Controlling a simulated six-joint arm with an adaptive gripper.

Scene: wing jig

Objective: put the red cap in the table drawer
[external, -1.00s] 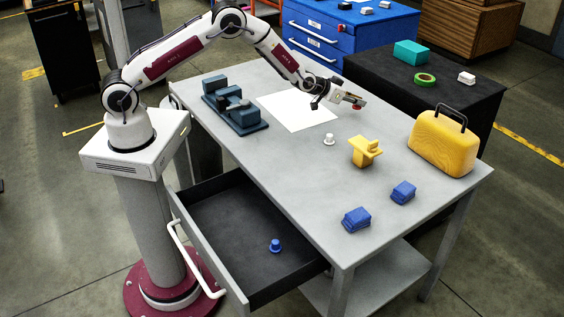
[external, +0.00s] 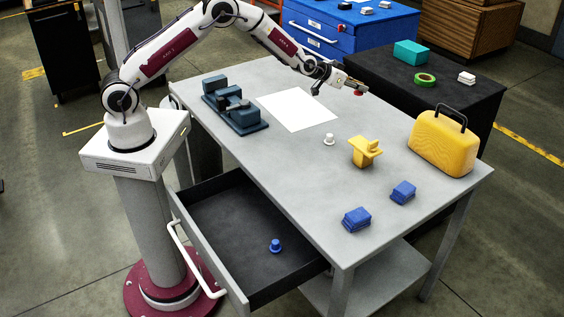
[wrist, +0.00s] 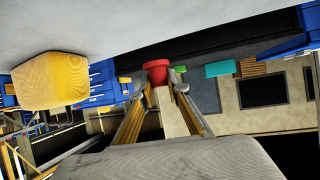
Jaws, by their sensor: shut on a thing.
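The red cap (wrist: 157,72) is between the fingertips of my gripper in the wrist view. My gripper (external: 357,89) is shut on it and holds it above the far right part of the table (external: 300,185); the cap shows small and red at the fingertips in the external view (external: 359,93). The table drawer (external: 222,228) is pulled out at the front left of the table. A blue cap (external: 275,246) stands inside it near the front. The rest of the drawer floor in view is bare.
A white cap (external: 329,139), a yellow part (external: 364,151), two blue blocks (external: 357,219) and a yellow case (external: 443,143) stand on the table. A dark blue fixture (external: 235,107) and a white sheet (external: 297,109) lie toward the back. A black cabinet (external: 470,120) stands behind.

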